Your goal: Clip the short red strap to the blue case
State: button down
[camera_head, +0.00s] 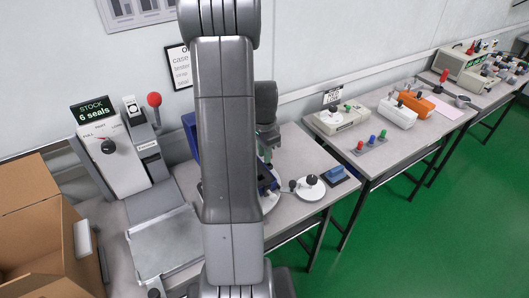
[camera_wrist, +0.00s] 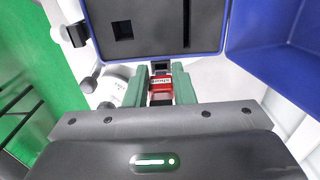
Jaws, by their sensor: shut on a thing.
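In the wrist view the green fingers of my gripper (camera_wrist: 161,92) are shut on the short red strap (camera_wrist: 161,85), which carries a small pale label. A dark clip-like piece (camera_wrist: 160,67) shows at the strap's far end, close to the blue case's edge; I cannot tell whether they touch. The blue case (camera_wrist: 223,45) is open, with dark foam that has a square pocket and a long slot. In the head view my arm hides most of the case; a blue part (camera_head: 188,125) shows left of the arm. My gripper (camera_head: 268,140) is partly visible there, right of the arm.
A round white base with a black knob (camera_head: 311,183) and a blue block (camera_head: 337,173) stand right of the work spot. A seal dispenser (camera_head: 112,150), metal tray (camera_head: 165,243) and cardboard box (camera_head: 40,235) are at left. More benches with devices extend right; green floor is clear.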

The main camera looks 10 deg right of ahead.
jog(key=shift+f+b, duration=1)
jog(key=shift+f, duration=0.3)
dwell(0.4)
jog(key=c, duration=1.1)
grip_release()
jog(key=shift+c, duration=0.2)
notch_tip(320, 180, up, 14)
jog(key=shift+f, duration=0.1)
